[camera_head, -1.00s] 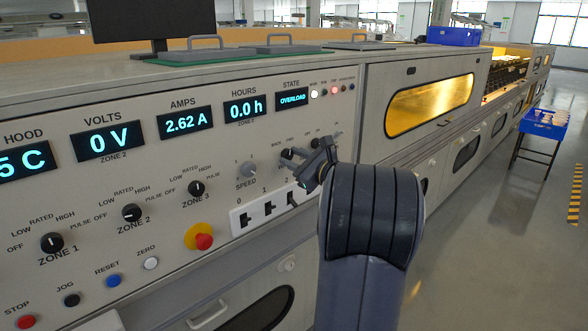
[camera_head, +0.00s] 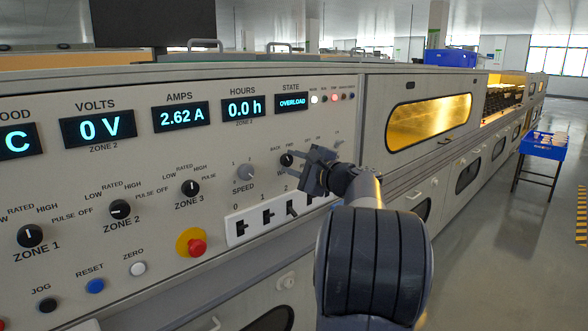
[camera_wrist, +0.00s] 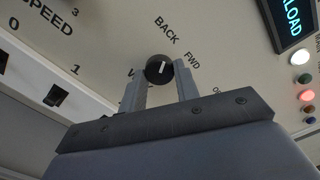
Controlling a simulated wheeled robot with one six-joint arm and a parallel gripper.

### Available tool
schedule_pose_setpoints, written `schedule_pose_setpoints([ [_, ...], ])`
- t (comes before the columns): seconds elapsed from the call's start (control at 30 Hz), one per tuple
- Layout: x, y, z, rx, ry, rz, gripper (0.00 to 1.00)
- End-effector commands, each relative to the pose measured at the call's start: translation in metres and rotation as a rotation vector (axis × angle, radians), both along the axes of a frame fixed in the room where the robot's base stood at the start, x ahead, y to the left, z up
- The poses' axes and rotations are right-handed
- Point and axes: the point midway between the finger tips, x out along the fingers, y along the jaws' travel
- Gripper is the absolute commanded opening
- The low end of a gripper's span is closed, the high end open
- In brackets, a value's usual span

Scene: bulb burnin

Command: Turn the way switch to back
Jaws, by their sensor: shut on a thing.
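The way switch is a round black knob with a white pointer line, and in the wrist view it (camera_wrist: 159,68) sits between my two fingers. The words BACK and FWD are printed above and to its right; the pointer line is roughly upright, nearer to BACK. In the head view the knob (camera_head: 287,160) is small, at the right part of the panel, beside the tips of my gripper. My gripper (camera_wrist: 161,82) has its fingers on either side of the knob and is shut on it. The label below it is mostly hidden by a finger.
A white strip with black slots (camera_head: 268,217) lies below. A red emergency button (camera_head: 197,247) is further left. The STATE display (camera_head: 291,102) reads OVERLOAD. A blue tray on a stand (camera_head: 543,145) is far right.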

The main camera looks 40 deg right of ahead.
Motion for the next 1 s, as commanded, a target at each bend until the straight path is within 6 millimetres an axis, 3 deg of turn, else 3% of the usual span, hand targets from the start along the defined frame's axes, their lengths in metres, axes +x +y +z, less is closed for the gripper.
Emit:
schedule_pose_setpoints([
  [0.47, 0.0000, 0.0002, -0.0010, -0.017, 0.001, 0.001, 0.07],
  [0.5, 0.0000, 0.0002, -0.0010, -0.016, 0.001, 0.001, 0.32],
  [0.77, 0.0000, 0.0000, -0.0005, -0.015, 0.000, 0.000, 0.52],
  [1.0, -0.0012, -0.0002, 0.0000, -0.015, 0.000, 0.000, 0.52],
])
